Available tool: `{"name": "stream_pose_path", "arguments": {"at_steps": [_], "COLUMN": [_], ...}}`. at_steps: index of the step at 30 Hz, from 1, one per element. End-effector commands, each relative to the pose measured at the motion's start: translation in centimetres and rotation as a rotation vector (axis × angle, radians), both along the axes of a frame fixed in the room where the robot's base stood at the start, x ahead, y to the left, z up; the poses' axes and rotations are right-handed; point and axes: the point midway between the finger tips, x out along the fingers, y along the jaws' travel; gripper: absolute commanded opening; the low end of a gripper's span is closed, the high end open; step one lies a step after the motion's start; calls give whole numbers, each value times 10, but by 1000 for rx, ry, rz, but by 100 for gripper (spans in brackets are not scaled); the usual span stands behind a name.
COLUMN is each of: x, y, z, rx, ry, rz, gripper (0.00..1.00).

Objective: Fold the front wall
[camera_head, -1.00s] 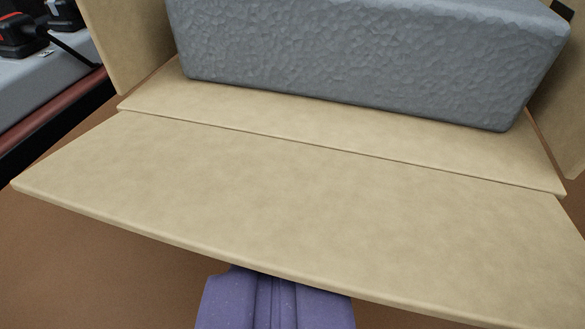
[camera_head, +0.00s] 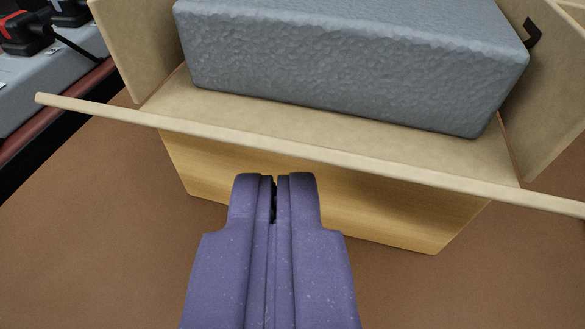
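The front wall (camera_head: 400,172) is a thin tan board. I see it almost edge-on as a long strip across the front of the box, sloping down to the right. Behind it are the tan box floor (camera_head: 250,112) and a large grey foam-like block (camera_head: 350,75). My purple gripper (camera_head: 275,180) is in front of a yellow wooden face (camera_head: 390,215) below the front wall. Its fingers are together with only a thin dark gap and nothing between them. The fingertips are just below the wall's edge in the picture; I cannot tell whether they touch it.
Tan side walls stand at the left (camera_head: 125,50) and right (camera_head: 550,90) of the block. A dark strap (camera_head: 532,33) is at the right wall. Black and red tools (camera_head: 25,32) sit on a grey surface at upper left. Brown surface (camera_head: 90,240) around the box is clear.

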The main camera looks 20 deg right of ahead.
Motion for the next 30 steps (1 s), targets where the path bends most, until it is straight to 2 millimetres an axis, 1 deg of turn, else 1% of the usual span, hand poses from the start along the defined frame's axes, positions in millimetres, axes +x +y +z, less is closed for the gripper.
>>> {"name": "stream_pose_path", "arguments": {"at_steps": [8, 18, 30], "x": [0, 5, 6], "y": [0, -3, -3], "z": [1, 13, 14], "rx": [0, -1, -1], "ry": [0, 0, 0], "rz": [0, 0, 0], "gripper": [0, 0, 0]}}
